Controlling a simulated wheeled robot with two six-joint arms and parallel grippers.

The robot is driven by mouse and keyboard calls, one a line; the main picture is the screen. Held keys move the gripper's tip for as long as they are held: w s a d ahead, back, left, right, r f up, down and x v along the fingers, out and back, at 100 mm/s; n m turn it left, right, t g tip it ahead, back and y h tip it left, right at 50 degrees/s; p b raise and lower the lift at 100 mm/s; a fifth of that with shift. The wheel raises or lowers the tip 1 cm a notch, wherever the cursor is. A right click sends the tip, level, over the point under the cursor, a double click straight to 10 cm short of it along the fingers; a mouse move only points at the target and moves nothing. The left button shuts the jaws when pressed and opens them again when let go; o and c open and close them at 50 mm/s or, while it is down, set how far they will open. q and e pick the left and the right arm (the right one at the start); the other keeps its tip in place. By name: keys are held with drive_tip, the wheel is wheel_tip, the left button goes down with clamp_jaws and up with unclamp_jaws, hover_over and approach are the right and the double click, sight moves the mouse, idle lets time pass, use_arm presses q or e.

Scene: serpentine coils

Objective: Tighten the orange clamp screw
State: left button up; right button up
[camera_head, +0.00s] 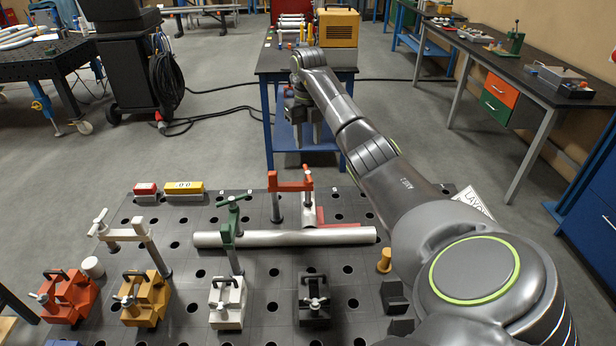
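The orange-red clamp (289,185) stands near the back edge of the dark perforated welding table. Its post is on the left, and its arm reaches right to a screw (308,173) with a small handle on top. The spindle hangs down by a silver and red piece (310,211); I cannot tell whether its tip touches. My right arm comes in from the lower right, reaching over the table, and its wrist folds down. My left gripper is not in view.
A silver pipe (285,237) lies across the table. A green clamp (231,228) and a pale clamp (128,238) stand to the left. Several small vises line the front, including a red one (68,297). A blue-legged bench (306,61) stands behind.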

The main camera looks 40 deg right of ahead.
drive_tip(key=b, duration=0.4)
hover_over(308, 172)
wheel_tip(308, 172, down, 5)
drive_tip(key=shift+f, duration=0.15)
wheel_tip(308, 172, down, 4)
drive_tip(key=shift+f+p, duration=0.15)
drive_tip(key=shift+p, duration=0.6)
drive_tip(key=shift+f, duration=0.35)
drive_tip(key=shift+c, duration=0.5)
clamp_jaws()
